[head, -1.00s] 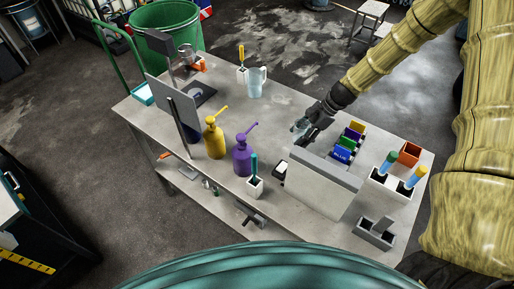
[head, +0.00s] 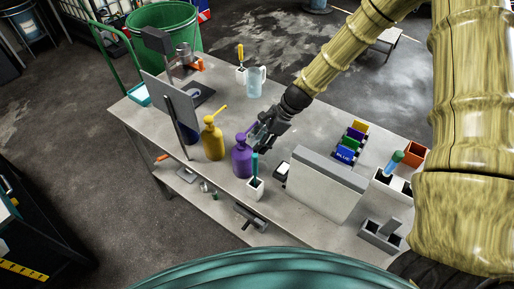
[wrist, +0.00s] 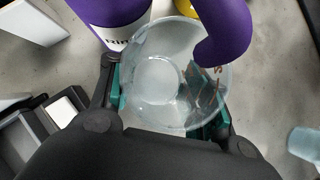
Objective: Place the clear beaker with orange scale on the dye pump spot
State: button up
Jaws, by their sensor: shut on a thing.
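A clear beaker (wrist: 160,85) with a small orange-brown marking near its right wall is between my gripper's fingers in the wrist view. My gripper (head: 262,132) is shut on it and holds it right beside the purple pump bottle (head: 242,160). In the wrist view the purple bottle (wrist: 108,12) stands just beyond the beaker, and its curved spout overlaps the beaker's right side. I cannot tell whether the beaker touches the bottle or the table (head: 325,135). No marked dye pump spot can be made out. The yellow pump bottle (head: 213,143) stands to the left.
A white holder with a teal-handled tool (head: 255,187) stands in front of the purple bottle. A clear pitcher (head: 255,82) stands behind. A grey-topped white box (head: 318,185) and coloured blocks (head: 350,142) are to the right. A disperser stand (head: 175,110) is at left.

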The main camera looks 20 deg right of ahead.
jog(key=shift+f+b, duration=1.45)
jog(key=shift+f, duration=0.3)
jog(key=shift+f, duration=0.15)
jog(key=o, duration=1)
jog(key=shift+o, duration=0.2)
jog(key=shift+r, duration=0.2)
jog(key=b+v, duration=0.3)
jog(key=v, duration=0.9)
